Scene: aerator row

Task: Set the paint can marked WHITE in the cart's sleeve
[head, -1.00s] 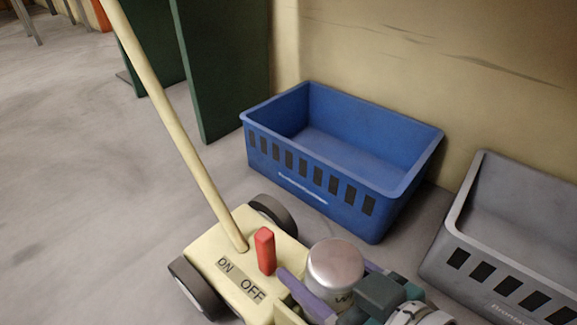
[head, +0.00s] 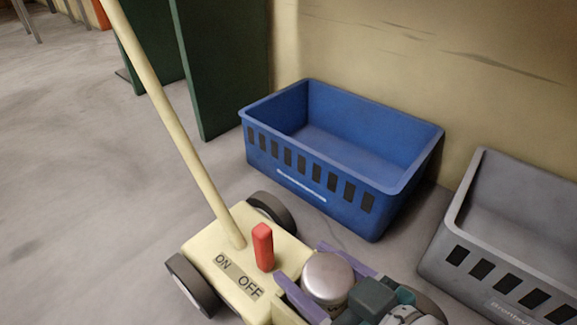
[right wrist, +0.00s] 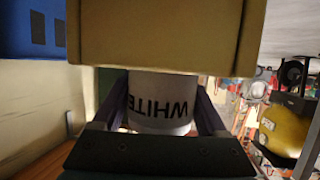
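The paint can (head: 328,272) has a silvery lid and stands upright at the right end of the cream cart (head: 212,250). In the right wrist view the can (right wrist: 162,88) shows WHITE, upside down. My right gripper (head: 304,266) has its purple fingers on both sides of the can and is shut on it. The sleeve wall (right wrist: 155,35) hides the can's lower part in the right wrist view, so the can seems partly inside. Whether it touches the sleeve's bottom is hidden. My left gripper is not in view.
The cart has a red lever (head: 263,247) by an ON/OFF label and a long slanting handle (head: 165,110). An empty blue crate (head: 310,185) stands behind it, and a grey crate (head: 475,265) stands at right. Open floor (head: 80,170) lies left.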

